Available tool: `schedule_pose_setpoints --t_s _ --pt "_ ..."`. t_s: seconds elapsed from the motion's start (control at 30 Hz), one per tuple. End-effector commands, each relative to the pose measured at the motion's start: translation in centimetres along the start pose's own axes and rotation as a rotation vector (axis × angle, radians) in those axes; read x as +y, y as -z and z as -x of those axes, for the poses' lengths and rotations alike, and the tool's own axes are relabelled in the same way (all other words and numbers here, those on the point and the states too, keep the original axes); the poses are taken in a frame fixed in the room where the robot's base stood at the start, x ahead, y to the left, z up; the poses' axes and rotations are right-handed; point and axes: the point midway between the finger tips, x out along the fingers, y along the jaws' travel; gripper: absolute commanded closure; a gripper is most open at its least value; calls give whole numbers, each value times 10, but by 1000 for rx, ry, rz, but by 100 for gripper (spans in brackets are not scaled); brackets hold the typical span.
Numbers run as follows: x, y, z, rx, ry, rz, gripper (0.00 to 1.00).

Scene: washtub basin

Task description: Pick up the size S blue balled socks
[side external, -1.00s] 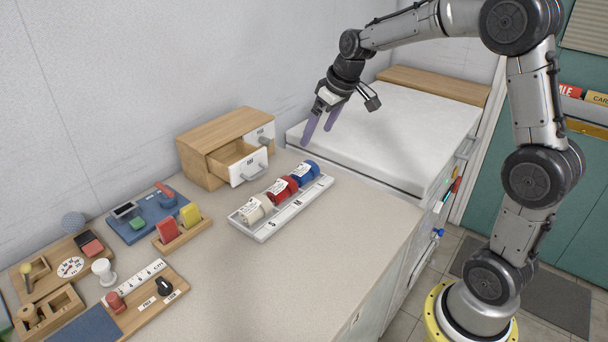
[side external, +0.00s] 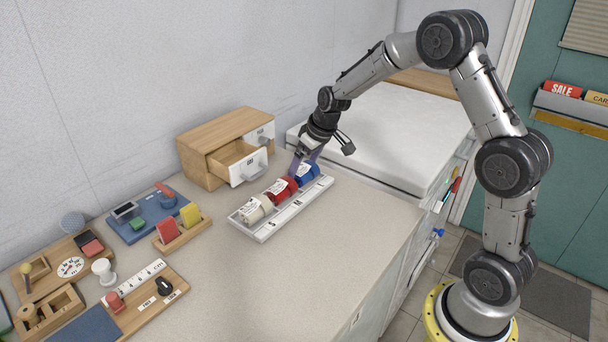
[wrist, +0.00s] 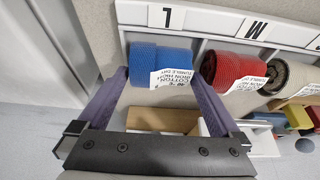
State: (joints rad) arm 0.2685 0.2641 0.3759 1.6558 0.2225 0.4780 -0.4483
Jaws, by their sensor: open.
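The blue balled socks (side external: 307,172) are a rolled bundle with a white paper tag, at the far right end of the white tray (side external: 266,233). In the wrist view the blue roll (wrist: 160,62) lies by the tray label "L"; no size S is legible on its tag. My gripper (side external: 301,166) is open, pointing down at the blue roll. In the wrist view its purple fingers (wrist: 158,78) appear on either side of the roll's near end. I cannot tell whether they touch it. The fingers partly hide the roll in the side view.
The red roll (side external: 281,190) lies beside the blue one, close to one finger, and the cream roll (side external: 256,208) is beyond it. A wooden box with an open drawer (side external: 233,163) stands close behind. The front counter is clear.

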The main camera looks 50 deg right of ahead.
Motion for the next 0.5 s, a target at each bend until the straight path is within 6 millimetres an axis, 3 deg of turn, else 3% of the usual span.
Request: schedule_pose_setpoints --t_s 0.27,0.5 --pt "0 1 -4 2 -1 0 0" --pt "0 1 -3 2 -1 -1 41"
